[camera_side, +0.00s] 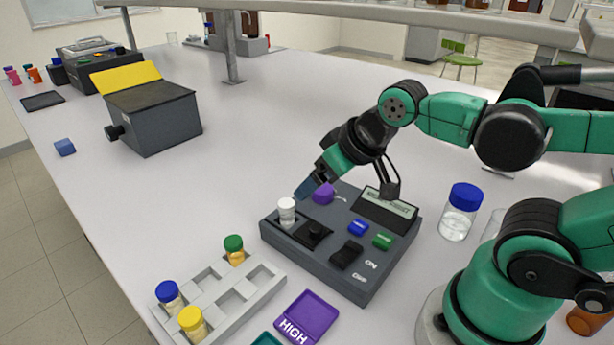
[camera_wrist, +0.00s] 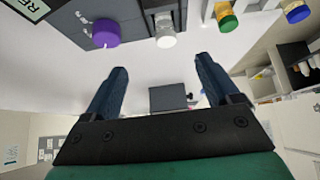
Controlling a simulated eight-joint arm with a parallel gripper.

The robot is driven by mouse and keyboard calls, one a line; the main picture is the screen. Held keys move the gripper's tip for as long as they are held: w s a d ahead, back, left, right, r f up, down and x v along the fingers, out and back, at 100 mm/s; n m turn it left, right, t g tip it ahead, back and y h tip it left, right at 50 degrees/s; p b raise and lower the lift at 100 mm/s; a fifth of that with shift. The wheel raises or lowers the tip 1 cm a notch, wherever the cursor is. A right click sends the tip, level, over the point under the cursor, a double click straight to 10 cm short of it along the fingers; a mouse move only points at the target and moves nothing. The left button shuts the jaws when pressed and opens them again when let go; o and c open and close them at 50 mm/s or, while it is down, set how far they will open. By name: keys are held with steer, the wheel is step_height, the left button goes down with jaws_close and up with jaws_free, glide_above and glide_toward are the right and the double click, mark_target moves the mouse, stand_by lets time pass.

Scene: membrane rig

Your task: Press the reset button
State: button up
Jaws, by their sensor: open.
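The dark grey rig (camera_side: 330,265) stands on the bench and carries a small display (camera_side: 390,201) with text too small to read surely. On its top are a blue button (camera_side: 358,227), a green button (camera_side: 382,240), a black rocker switch (camera_side: 346,254) by ON and OFF marks, and a purple knob (camera_side: 323,193). I cannot read which button is reset. A white-capped vial (camera_side: 286,211) stands at its left corner. My gripper (camera_side: 305,188) is open and empty, above the rig's far left edge by the purple knob. The wrist view shows both fingers (camera_wrist: 161,72) apart, and the knob (camera_wrist: 106,33).
A grey rack (camera_side: 231,300) in front holds green-, blue- and yellow-capped vials. A purple HIGH tray (camera_side: 307,317) lies beside it. A blue-capped bottle (camera_side: 460,211) stands right of the rig. A grey box (camera_side: 153,113) and blue cube (camera_side: 64,147) are far left.

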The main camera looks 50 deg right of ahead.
jaws_close()
stand_by(1.5)
